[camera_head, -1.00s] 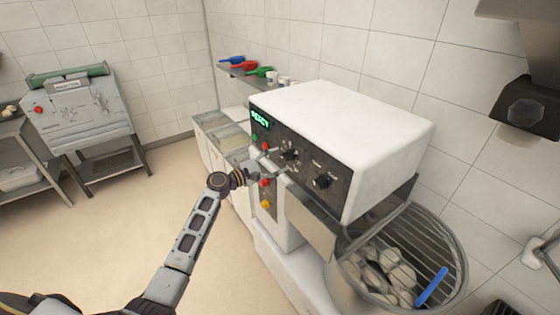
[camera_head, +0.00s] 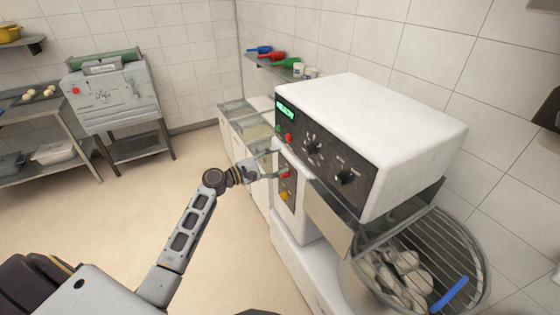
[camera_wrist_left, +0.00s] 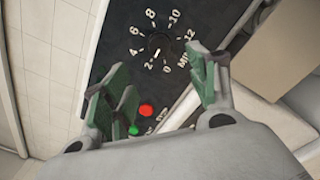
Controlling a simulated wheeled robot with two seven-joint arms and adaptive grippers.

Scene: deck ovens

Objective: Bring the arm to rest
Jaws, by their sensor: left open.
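My left arm reaches in from the lower left in the head view. Its gripper (camera_head: 264,166) is in front of the control side of a white mixer (camera_head: 370,115). In the left wrist view the gripper (camera_wrist_left: 165,95) is open, with its green-padded fingers apart and nothing between them. Beyond the fingers are a numbered dial (camera_wrist_left: 157,47), a red button (camera_wrist_left: 146,111) and a green button (camera_wrist_left: 133,130) on the black panel. I cannot tell whether a fingertip touches the mixer. My right gripper is not seen.
A shelf (camera_head: 262,62) with coloured scoops is behind. A grey machine (camera_head: 112,95) stands at the back left beside a steel table (camera_head: 50,125). The floor at left is clear.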

